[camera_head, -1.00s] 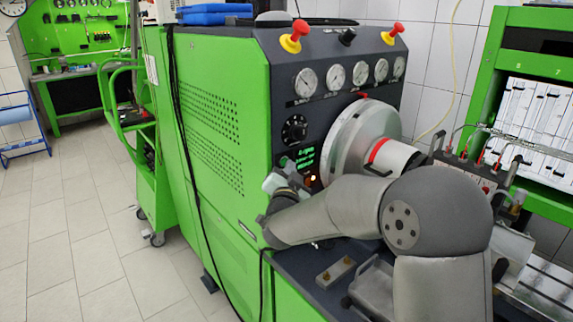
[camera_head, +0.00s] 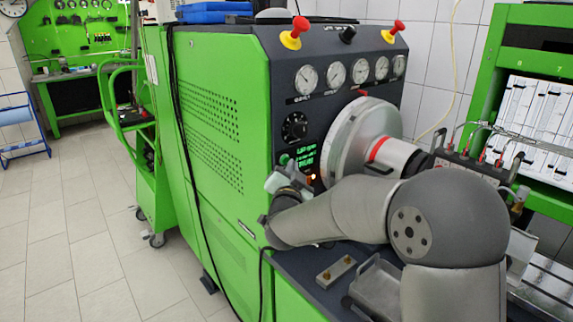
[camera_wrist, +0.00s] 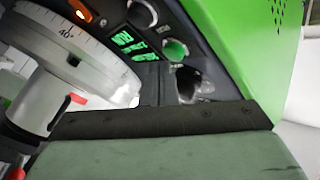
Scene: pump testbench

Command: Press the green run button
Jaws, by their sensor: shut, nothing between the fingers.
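The green run button (camera_head: 284,159) is a small round green knob on the dark front panel, left of the green-lit display (camera_head: 306,158). In the wrist view the button (camera_wrist: 175,50) shows beside the display (camera_wrist: 128,43). My gripper (camera_head: 279,180) is shut and empty, just below the button in the head view. The wrist housing hides part of the fingers.
The large silver disc (camera_head: 350,140) stands right of the display, close to my gripper. A black dial (camera_head: 294,127) and several gauges sit above. Two red knobs on yellow bases top the panel. A metal tray (camera_head: 378,290) lies on the bench below my arm.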

